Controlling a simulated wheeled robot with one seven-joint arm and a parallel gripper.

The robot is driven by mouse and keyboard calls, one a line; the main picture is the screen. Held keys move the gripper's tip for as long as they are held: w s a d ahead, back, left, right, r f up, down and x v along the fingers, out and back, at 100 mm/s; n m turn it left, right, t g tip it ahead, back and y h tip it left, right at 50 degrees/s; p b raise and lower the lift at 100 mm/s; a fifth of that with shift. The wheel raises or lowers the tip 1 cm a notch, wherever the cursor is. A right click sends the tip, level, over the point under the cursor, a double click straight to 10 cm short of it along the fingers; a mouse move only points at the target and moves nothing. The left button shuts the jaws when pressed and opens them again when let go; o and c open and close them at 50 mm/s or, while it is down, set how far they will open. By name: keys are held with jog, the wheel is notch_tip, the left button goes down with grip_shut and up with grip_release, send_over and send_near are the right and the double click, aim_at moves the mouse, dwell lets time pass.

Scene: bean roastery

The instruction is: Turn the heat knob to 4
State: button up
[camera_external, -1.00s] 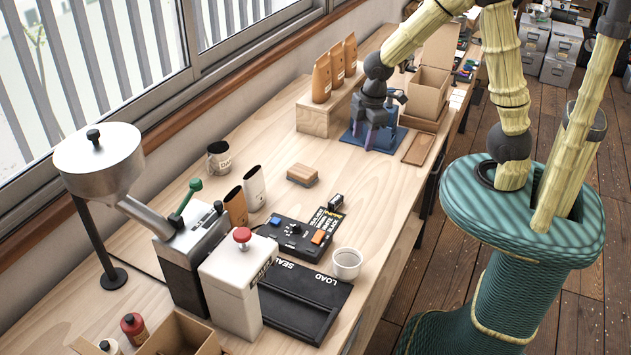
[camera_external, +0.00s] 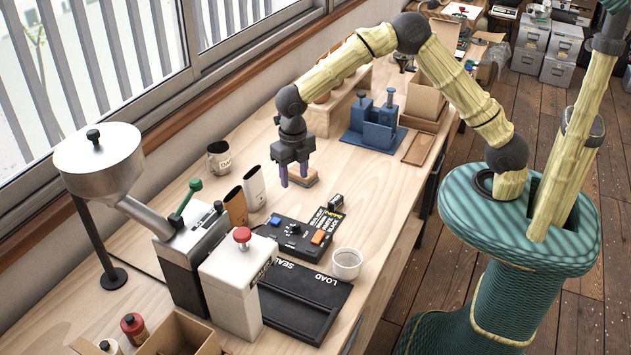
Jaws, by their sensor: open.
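The heat knob (camera_external: 296,229) is a small dark knob on top of a black control box (camera_external: 312,247) in the middle of the bench. The box also has a blue button (camera_external: 275,221) and an orange switch (camera_external: 318,237). The dial marks are too small to read. My gripper (camera_external: 294,181) points down with its purple fingertips apart.
A white sealer with a red knob (camera_external: 242,237) and two pouches (camera_external: 254,188) stand to the left. A blue stand (camera_external: 375,127) is farther back.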

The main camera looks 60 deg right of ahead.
aim_at(296, 224)
notch_tip(296, 224, down, 17)
jog(key=p, duration=0.3)
jog(key=shift+f, duration=0.2)
dwell(0.4)
jog(key=c, duration=1)
